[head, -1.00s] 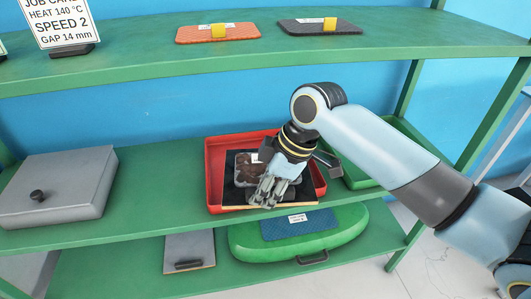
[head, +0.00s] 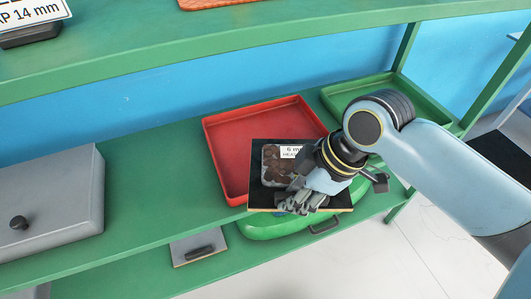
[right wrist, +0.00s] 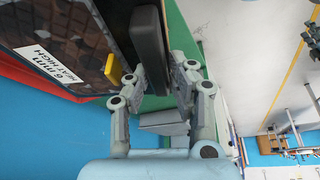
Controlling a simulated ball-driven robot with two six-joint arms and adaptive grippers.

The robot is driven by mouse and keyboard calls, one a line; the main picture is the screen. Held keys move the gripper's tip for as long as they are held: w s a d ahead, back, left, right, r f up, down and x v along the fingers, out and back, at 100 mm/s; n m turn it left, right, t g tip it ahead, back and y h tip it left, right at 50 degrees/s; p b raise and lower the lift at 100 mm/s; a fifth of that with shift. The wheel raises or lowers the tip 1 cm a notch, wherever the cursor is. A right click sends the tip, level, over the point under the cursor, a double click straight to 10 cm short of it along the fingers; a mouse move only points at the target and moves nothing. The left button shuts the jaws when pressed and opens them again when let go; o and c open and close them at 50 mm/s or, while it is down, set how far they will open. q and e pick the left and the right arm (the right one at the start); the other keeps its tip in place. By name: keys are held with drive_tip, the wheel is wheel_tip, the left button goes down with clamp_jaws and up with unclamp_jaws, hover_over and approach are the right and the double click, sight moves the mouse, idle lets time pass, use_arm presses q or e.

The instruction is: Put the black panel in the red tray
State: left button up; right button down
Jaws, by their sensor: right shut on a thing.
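The black panel (head: 258,192), with a brown mottled window and a white label, is in my right gripper (head: 298,203) in the head view. It overlaps the front right corner of the red tray (head: 235,150) and overhangs the shelf's front edge. The tray looks otherwise empty. Whether the panel touches the tray's rim is unclear. In the right wrist view, the fingers (right wrist: 160,75) are shut on a dark handle (right wrist: 148,40) beside the panel (right wrist: 110,25), and its label reads 6 mm. My left gripper is out of view.
A green tray (head: 425,100) stands to the right of the red tray, partly behind my arm. A grey box with a knob (head: 60,200) stands at left. Below are a grey plate (head: 190,248) and a green rounded case (head: 262,230). The upper shelf (head: 200,45) crosses above.

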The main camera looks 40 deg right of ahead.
sight(273, 146)
drive_tip(key=w, duration=0.2)
drive_tip(key=w+d, duration=0.1)
drive_tip(key=w, duration=0.4)
drive_tip(key=shift+w+d+r, duration=0.1)
drive_tip(key=shift+w+d, duration=0.1)
drive_tip(key=shift+d, duration=0.2)
drive_tip(key=w, duration=0.2)
drive_tip(key=w+d, duration=0.1)
drive_tip(key=w, duration=0.4)
drive_tip(key=shift+d, duration=0.35)
wheel_tip(273, 146, down, 7)
drive_tip(key=shift+r+b, duration=0.1)
drive_tip(key=shift+b, duration=0.65)
drive_tip(key=shift+w+f, duration=0.2)
drive_tip(key=shift+w, duration=0.05)
drive_tip(key=c, duration=1.2)
unclamp_jaws()
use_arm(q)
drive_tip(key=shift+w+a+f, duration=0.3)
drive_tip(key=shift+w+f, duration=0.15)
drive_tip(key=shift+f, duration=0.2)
use_arm(e)
drive_tip(key=shift+o, duration=0.2)
drive_tip(key=shift+d, duration=0.1)
